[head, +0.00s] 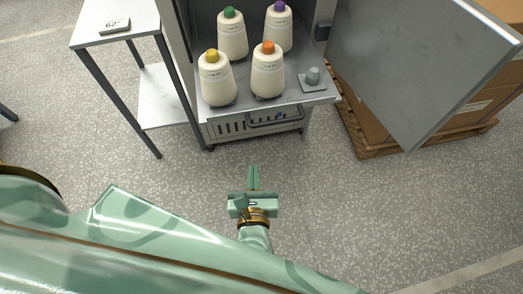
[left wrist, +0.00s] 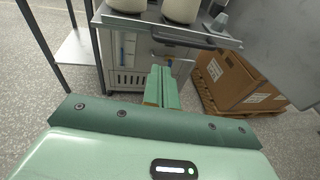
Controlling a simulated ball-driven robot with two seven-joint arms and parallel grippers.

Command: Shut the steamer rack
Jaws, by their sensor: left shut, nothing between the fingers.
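The steamer rack (head: 243,97) is a grey shelf that juts out at the front of the steamer cabinet (head: 176,50). Several cream cones stand upright on it, with yellow (head: 217,78), green (head: 232,35), purple (head: 278,27) and orange (head: 267,70) tops. An empty grey peg (head: 312,77) is at its right front. In the left wrist view the rack's front edge (left wrist: 200,40) crosses above my fingers. My left gripper (head: 254,168) is shut and empty, apart from the rack and in front of it, over the floor. It also shows in the left wrist view (left wrist: 162,72). My right gripper is out of view.
The open grey cabinet door (head: 410,70) swings out to the right, over a pallet (head: 375,150) with cardboard boxes (head: 465,108). A side table (head: 135,22) with a label block stands left. The floor in front is clear.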

